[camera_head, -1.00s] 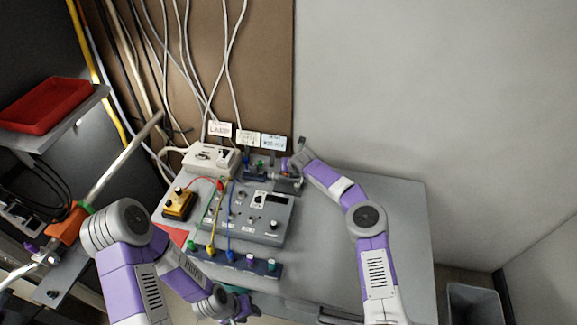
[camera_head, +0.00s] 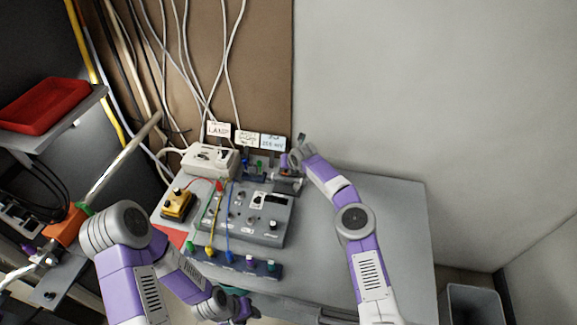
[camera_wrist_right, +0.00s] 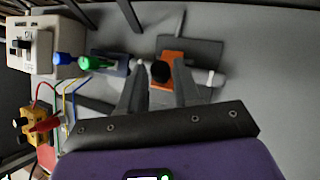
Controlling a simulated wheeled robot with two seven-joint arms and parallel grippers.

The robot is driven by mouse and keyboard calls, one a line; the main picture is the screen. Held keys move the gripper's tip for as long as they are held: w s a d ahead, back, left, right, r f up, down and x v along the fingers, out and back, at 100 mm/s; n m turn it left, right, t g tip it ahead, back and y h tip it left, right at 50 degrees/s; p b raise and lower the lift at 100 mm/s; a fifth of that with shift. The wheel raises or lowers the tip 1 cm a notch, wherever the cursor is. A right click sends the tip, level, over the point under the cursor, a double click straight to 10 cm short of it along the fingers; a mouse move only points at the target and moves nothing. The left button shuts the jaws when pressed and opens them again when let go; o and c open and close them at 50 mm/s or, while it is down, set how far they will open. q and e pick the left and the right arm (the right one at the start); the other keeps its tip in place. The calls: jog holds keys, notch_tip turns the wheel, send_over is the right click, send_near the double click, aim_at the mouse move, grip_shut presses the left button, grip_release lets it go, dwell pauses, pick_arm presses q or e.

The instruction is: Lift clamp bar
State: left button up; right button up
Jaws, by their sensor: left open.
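I cannot pick out the clamp bar with certainty. In the right wrist view, an orange block (camera_wrist_right: 186,60) with a black round knob (camera_wrist_right: 160,72) sits on a dark plate, with a pale rod end (camera_wrist_right: 212,78) sticking out to its right. My right gripper (camera_wrist_right: 159,84) points at this block, its two fingers apart on either side of the knob. I see no contact. In the head view, my right gripper (camera_head: 292,160) is at the back of the table, partly hiding that fixture. My left gripper (camera_head: 242,308) is open and empty at the table's front edge.
A grey control box (camera_head: 262,228), a yellow box (camera_head: 178,205) and a white lamp unit (camera_head: 210,158) stand left of the fixture, with loose coloured cables. A socket strip (camera_head: 235,262) lies in front. The table's right side (camera_head: 405,235) is clear.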

jog(key=shift+o, duration=1.3)
jog(key=shift+p+v, duration=0.35)
jog(key=shift+v, duration=0.45)
jog(key=v, duration=0.6)
jog(key=shift+p, duration=0.4)
